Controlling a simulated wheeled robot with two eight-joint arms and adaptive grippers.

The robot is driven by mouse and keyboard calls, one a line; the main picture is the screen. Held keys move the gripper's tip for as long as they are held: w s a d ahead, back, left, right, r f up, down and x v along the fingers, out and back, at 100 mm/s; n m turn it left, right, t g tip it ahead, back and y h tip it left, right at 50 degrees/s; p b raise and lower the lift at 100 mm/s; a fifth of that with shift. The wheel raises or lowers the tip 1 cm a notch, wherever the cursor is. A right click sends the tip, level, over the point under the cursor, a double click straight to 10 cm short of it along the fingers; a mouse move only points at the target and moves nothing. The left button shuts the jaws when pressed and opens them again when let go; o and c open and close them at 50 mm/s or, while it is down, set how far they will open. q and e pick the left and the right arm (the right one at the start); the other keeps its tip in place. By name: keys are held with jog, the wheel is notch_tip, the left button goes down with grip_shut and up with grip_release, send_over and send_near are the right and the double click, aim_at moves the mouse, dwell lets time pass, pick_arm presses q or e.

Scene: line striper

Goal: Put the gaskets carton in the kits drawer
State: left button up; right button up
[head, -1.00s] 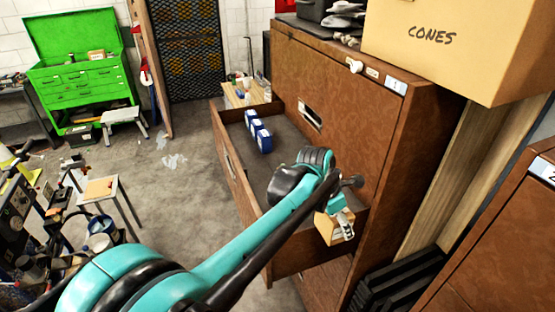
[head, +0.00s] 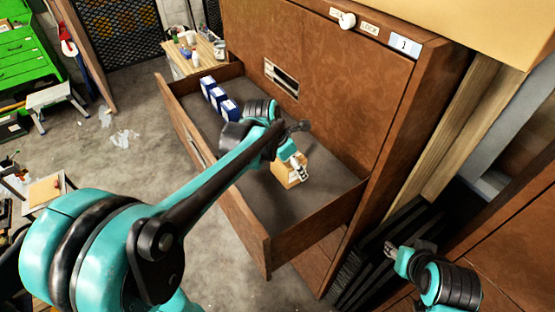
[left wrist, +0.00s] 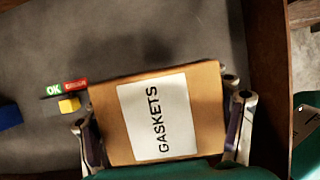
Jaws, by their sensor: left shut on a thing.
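The gaskets carton (head: 287,168) is a small tan box. Its white GASKETS label faces the camera in the left wrist view (left wrist: 155,118). My left gripper (head: 298,172) is shut on it, with a finger on either side. The carton is inside the outline of the open brown drawer (head: 318,225), towards its near end. I cannot tell whether it touches the drawer's dark floor. My right gripper (head: 393,249) is at the lower right, outside the drawer, and too small to read.
Several blue-and-white boxes (head: 219,96) stand in a row at the drawer's far end. The cabinet (head: 330,75) rises behind the drawer. Free floor lies between the boxes and the carton. A small green OK tag (left wrist: 54,90) shows beside the carton in the left wrist view.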

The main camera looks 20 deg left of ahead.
aim_at(284, 171)
pick_arm(q)
notch_tip(284, 171, down, 6)
jog(key=shift+w+a+r, duration=0.1)
jog(key=shift+w+a, duration=0.05)
jog(key=shift+f, duration=0.25)
jog(key=shift+f, duration=0.2)
jog(key=o, duration=1.6)
jog(key=shift+r, duration=0.1)
jog(key=shift+r, duration=0.15)
jog(key=v, duration=1.2)
